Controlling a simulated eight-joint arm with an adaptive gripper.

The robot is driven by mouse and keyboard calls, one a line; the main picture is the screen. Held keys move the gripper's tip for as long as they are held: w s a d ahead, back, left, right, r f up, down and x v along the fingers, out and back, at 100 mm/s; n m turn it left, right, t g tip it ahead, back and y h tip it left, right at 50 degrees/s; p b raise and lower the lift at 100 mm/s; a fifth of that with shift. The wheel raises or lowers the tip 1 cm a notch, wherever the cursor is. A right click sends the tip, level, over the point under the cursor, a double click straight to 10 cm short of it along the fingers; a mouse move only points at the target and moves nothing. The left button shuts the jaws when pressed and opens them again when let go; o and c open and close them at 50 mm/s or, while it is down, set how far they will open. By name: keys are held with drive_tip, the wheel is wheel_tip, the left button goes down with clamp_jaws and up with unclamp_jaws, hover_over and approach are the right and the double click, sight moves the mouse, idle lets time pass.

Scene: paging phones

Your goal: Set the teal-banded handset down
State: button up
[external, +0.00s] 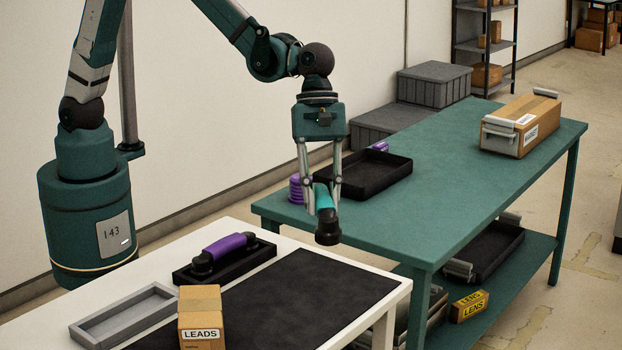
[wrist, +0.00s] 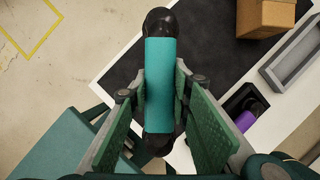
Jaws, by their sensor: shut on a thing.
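The teal-banded handset (external: 325,198) is black with a wide teal band around its middle. My gripper (external: 322,197) is shut on it at the band and holds it in the air near the white table's right corner. In the wrist view the handset (wrist: 160,85) lies lengthwise between the two green finger pads of my gripper (wrist: 160,100). Its black ends stick out beyond the band. A purple-banded handset (external: 226,246) rests in a black cradle tray (external: 262,255) on the white table; its purple band also shows in the wrist view (wrist: 245,121).
A dark mat (external: 300,300) on the white table has a wide clear area. A LEADS box (external: 200,315) and an empty grey tray (external: 125,315) stand left of it. The green bench (external: 450,190) carries a black tray (external: 365,180), a purple object (external: 296,190) and a cardboard box (external: 520,125).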

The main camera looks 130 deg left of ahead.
drive_tip(key=a+n+t+y, duration=0.15)
drive_tip(key=a+n, duration=0.45)
drive_tip(key=a, duration=2.7)
drive_tip(key=s+a+n+y, duration=0.1)
drive_tip(key=s+a+n, duration=0.15)
drive_tip(key=a, duration=0.75)
drive_tip(key=s+a+n+y, duration=0.1)
drive_tip(key=s+a, duration=0.2)
drive_tip(key=a, duration=0.7)
wheel_tip(320, 180, down, 7)
drive_tip(key=shift+d, duration=0.4)
drive_tip(key=shift+m, duration=0.25)
drive_tip(key=shift+f, duration=3.1)
drive_tip(key=shift+f+b, duration=0.4)
drive_tip(key=shift+f, duration=1.45)
